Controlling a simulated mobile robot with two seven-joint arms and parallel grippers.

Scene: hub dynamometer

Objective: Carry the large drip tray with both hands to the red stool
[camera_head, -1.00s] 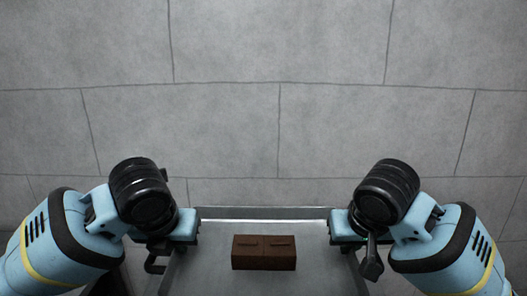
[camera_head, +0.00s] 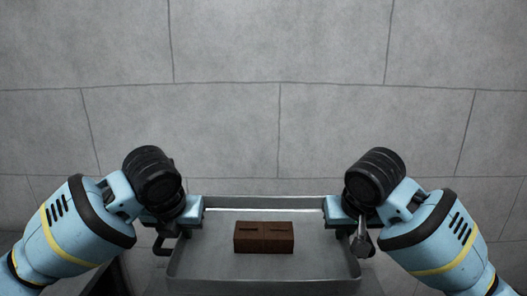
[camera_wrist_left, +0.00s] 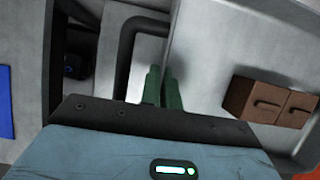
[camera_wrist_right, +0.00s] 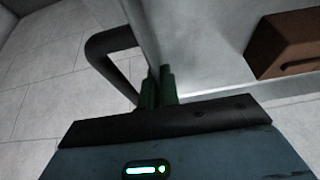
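The large drip tray (camera_head: 207,264) is a grey metal tray with raised walls, in front of me in the head view. I cannot identify the red stool.

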